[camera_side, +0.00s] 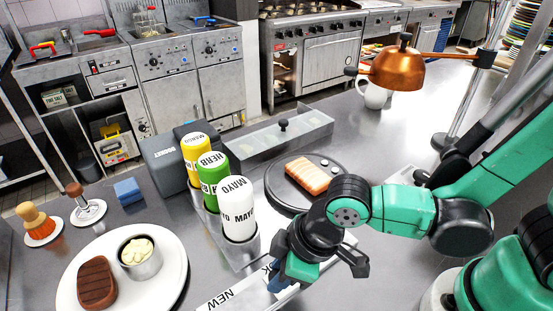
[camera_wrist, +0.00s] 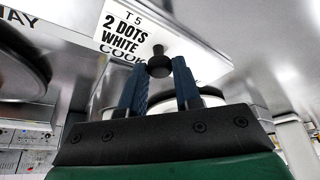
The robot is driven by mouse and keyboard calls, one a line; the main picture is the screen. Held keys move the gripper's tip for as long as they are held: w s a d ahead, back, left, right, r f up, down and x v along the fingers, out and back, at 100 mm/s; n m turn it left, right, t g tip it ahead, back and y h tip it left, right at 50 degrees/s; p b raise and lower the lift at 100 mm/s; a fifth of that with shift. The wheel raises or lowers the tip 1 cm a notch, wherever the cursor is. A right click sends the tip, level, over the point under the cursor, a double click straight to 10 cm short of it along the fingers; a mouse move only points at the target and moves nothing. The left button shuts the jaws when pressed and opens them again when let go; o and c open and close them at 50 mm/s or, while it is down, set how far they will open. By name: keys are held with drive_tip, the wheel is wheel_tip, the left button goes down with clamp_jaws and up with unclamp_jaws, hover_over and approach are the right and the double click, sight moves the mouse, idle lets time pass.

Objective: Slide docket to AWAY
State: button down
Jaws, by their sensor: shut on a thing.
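The docket (camera_wrist: 125,38) is a white card reading "T 5 2 DOTS WHITE", with a black knob (camera_wrist: 158,62). My gripper (camera_wrist: 160,78) is shut on that knob, its two blue fingers on either side. The card lies on a pale rail beside the word COOK, which it partly covers. The AWAY label (camera_wrist: 18,18), partly cut off, shows at the upper left of the wrist view, apart from the card. In the side view my gripper (camera_side: 277,282) is low over the rail (camera_side: 228,296), right of the word NEW. My arm hides the AWAY end there.
Mayo (camera_side: 238,208), herb (camera_side: 210,178) and mustard (camera_side: 195,155) bottles stand behind the rail. A dark round pan (camera_side: 275,190) holds a salmon piece (camera_side: 307,175). A white plate (camera_side: 170,255) with steak and a small pot is at the left. A copper lamp (camera_side: 410,68) hangs above.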

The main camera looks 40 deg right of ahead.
idle(0.8)
drive_tip(key=d, duration=1)
drive_tip(key=shift+d, duration=0.4)
drive_tip(key=c, duration=0.6)
unclamp_jaws()
drive_tip(key=shift+r, duration=0.15)
drive_tip(key=shift+v, duration=2.6)
